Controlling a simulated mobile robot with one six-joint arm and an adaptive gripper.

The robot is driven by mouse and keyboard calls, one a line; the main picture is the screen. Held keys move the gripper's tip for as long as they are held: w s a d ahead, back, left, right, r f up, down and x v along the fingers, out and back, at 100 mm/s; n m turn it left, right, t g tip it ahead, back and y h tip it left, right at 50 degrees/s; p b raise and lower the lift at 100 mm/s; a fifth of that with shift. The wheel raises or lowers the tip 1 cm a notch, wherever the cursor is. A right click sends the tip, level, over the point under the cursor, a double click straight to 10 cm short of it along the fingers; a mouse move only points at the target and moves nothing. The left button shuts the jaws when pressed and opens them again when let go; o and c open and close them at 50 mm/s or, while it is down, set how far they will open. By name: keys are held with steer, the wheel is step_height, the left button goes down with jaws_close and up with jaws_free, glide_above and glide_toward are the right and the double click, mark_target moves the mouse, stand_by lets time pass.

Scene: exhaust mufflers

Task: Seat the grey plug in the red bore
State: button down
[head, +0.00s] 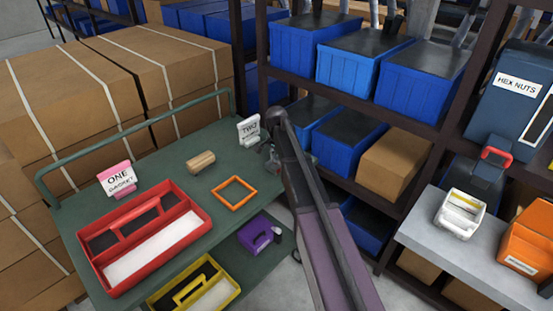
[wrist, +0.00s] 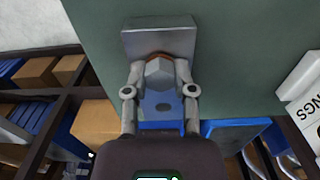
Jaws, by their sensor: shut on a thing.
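In the wrist view my gripper (wrist: 160,70) is shut on a grey plug (wrist: 160,75), with one finger on each side of it. The plug's far end is right at a grey block (wrist: 158,38), where a thin reddish-brown rim (wrist: 158,55) shows along the plug's upper edge. I take this rim for the red bore; most of it is hidden by the plug. I cannot tell how far in the plug sits. In the head view my gripper (head: 270,158) is at the right edge of the green cart top, largely hidden behind my arm; the plug cannot be made out there.
The shelf rack (head: 258,50) with blue bins stands close behind my gripper.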

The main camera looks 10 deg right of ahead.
mark_target(276, 158)
steer(key=shift+c, duration=1.8)
jaws_free()
steer(key=shift+f, duration=0.1)
steer(key=shift+r, duration=0.2)
step_height(276, 158, up, 8)
steer(key=p, duration=0.8)
steer(key=shift+f, duration=0.1)
steer(key=shift+s, duration=0.1)
steer(key=s+n, duration=1)
steer(key=s, duration=1.9)
steer(key=shift+d+n, duration=0.15)
steer(key=shift+n, duration=0.25)
